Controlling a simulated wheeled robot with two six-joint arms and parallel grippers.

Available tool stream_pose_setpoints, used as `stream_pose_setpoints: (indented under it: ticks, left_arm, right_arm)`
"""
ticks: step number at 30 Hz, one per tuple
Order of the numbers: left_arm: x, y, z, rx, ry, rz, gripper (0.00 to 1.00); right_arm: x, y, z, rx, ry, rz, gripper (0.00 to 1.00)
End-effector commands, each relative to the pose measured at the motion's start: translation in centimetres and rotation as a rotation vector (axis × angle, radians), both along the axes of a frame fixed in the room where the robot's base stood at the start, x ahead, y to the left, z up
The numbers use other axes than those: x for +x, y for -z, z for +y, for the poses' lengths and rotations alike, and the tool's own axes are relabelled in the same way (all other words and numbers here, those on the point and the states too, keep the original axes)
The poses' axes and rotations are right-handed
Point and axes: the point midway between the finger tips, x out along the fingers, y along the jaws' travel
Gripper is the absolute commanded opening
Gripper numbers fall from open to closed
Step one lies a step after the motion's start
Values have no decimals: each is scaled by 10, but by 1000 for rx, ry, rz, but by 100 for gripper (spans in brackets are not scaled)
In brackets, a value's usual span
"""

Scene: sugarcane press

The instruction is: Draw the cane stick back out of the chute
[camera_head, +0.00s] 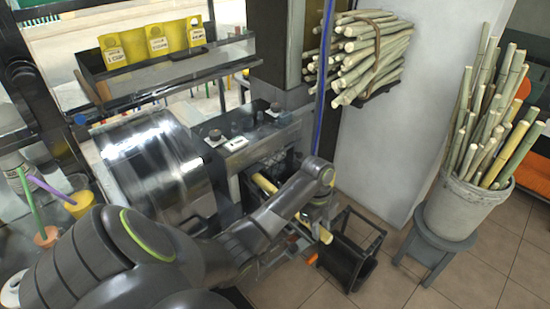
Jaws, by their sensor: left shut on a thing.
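The cane stick (265,183) is pale yellow and shows in two pieces, one at the mouth of the chute (247,190) on the press and one end sticking out beyond my gripper. My left gripper (316,219) is shut on the cane stick, to the right of the chute. My forearm and wrist hide the middle of the stick, so I cannot tell how much of it lies inside the chute. My right gripper is not in view.
The press's shiny metal drum (155,165) stands left of the chute. A dark metal stand (350,250) is close right of my gripper. A grey bucket of canes (456,207) sits on a stool (433,250). More canes (365,55) hang on the wall rack. Tiled floor lies open at the lower right.

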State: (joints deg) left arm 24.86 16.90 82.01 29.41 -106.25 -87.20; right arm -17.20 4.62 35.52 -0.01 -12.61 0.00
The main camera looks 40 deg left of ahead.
Motion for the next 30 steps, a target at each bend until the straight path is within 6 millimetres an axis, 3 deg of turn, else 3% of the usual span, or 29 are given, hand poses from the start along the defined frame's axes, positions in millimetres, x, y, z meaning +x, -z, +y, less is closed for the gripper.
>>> stream_pose_setpoints:
  ticks: [30]
  left_arm:
    - [-5, 1, -51, -3, 0, 4, 7]
  right_arm:
    - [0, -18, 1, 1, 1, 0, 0]
